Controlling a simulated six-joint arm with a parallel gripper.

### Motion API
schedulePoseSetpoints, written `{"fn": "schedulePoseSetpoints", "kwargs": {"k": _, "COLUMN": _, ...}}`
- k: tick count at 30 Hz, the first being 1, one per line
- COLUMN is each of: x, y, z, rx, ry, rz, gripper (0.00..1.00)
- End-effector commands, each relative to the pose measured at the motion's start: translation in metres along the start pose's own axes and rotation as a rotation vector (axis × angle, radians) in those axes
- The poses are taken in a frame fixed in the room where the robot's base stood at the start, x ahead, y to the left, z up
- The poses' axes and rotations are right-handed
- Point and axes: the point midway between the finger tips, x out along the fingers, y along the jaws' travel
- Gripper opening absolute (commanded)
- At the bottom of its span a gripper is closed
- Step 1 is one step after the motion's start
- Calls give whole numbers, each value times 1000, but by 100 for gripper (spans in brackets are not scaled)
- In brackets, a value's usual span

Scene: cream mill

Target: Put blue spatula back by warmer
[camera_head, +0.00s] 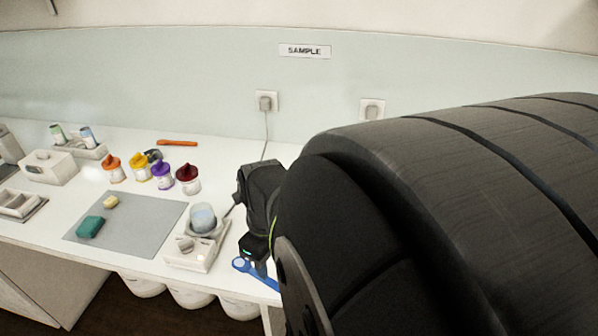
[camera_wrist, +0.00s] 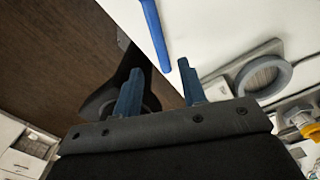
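The blue spatula (camera_head: 241,264) lies on the white counter near its front edge, to the right of the warmer, with its rounded end toward the warmer. In the wrist view its blue handle (camera_wrist: 152,28) runs down from the top edge. My gripper (camera_wrist: 158,70) is open, its two blue fingers apart with nothing held; the handle's end shows between the fingertips. In the head view my gripper (camera_head: 261,268) is at the spatula and hides part of it; contact cannot be told. The white warmer (camera_head: 186,262) carries a beaker (camera_head: 202,218) and also shows in the wrist view (camera_wrist: 222,88).
Several colored-lid jars (camera_head: 162,174) stand behind a grey mat (camera_head: 140,222) bearing a green block (camera_head: 90,227) and a yellow one (camera_head: 110,202). An orange bar (camera_head: 177,143) lies at the back. The counter's front edge is close to the spatula. My arm hides the right side.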

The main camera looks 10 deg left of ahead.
Motion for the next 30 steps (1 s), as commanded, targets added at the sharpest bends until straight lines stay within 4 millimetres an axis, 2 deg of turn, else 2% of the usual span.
{"fn": "schedulePoseSetpoints", "kwargs": {"k": 1, "x": -12, "y": -1, "z": 1, "rx": 0, "ry": -5, "rz": -4, "gripper": 38}}
{"fn": "schedulePoseSetpoints", "kwargs": {"k": 6, "x": -39, "y": -1, "z": 1, "rx": 0, "ry": -3, "rz": -2, "gripper": 38}}
{"fn": "schedulePoseSetpoints", "kwargs": {"k": 12, "x": -53, "y": 0, "z": 0, "rx": 0, "ry": -1, "rz": -1, "gripper": 38}}
{"fn": "schedulePoseSetpoints", "kwargs": {"k": 23, "x": -52, "y": 0, "z": 0, "rx": 0, "ry": 0, "rz": 0, "gripper": 38}}
{"fn": "schedulePoseSetpoints", "kwargs": {"k": 26, "x": -46, "y": 0, "z": 0, "rx": 0, "ry": 1, "rz": 1, "gripper": 38}}
{"fn": "schedulePoseSetpoints", "kwargs": {"k": 30, "x": -27, "y": 0, "z": 0, "rx": 0, "ry": 4, "rz": 3, "gripper": 38}}
